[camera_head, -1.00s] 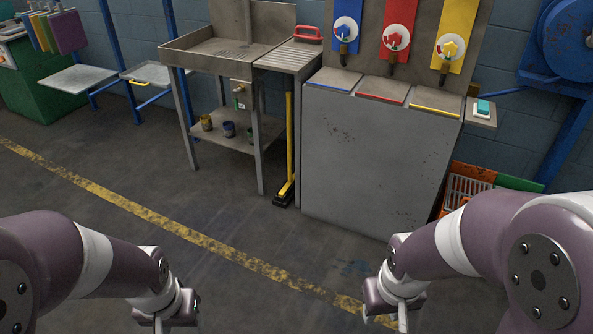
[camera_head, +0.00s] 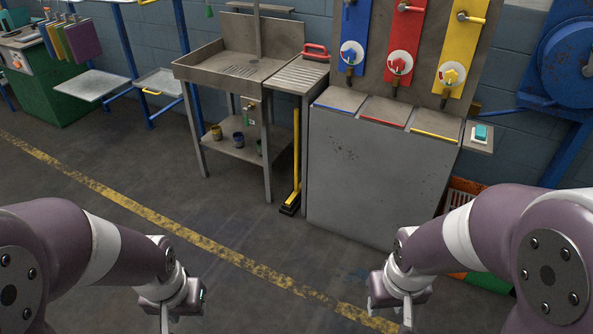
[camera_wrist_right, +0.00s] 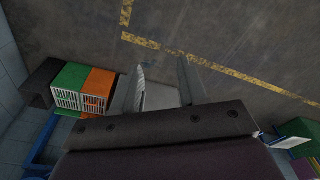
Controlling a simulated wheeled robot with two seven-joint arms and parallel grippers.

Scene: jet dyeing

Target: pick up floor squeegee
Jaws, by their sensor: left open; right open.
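The floor squeegee (camera_head: 296,163) stands upright between the sink table and the grey cabinet. It has a yellow handle, and its dark head (camera_head: 290,208) rests on the floor. My left gripper (camera_head: 183,322) is at the bottom left of the head view, open and empty, well short of the squeegee. My right gripper (camera_head: 390,318) is at the bottom right, open and empty, also apart from it. In the right wrist view the right gripper's fingers (camera_wrist_right: 160,85) are spread over bare floor.
The sink table (camera_head: 230,75) has a red-handled brush (camera_head: 315,50) on top and several small pots on its lower shelf. The grey cabinet (camera_head: 375,175) stands right of the squeegee. Green and orange crates (camera_wrist_right: 82,85) show in the right wrist view. The floor in front is clear.

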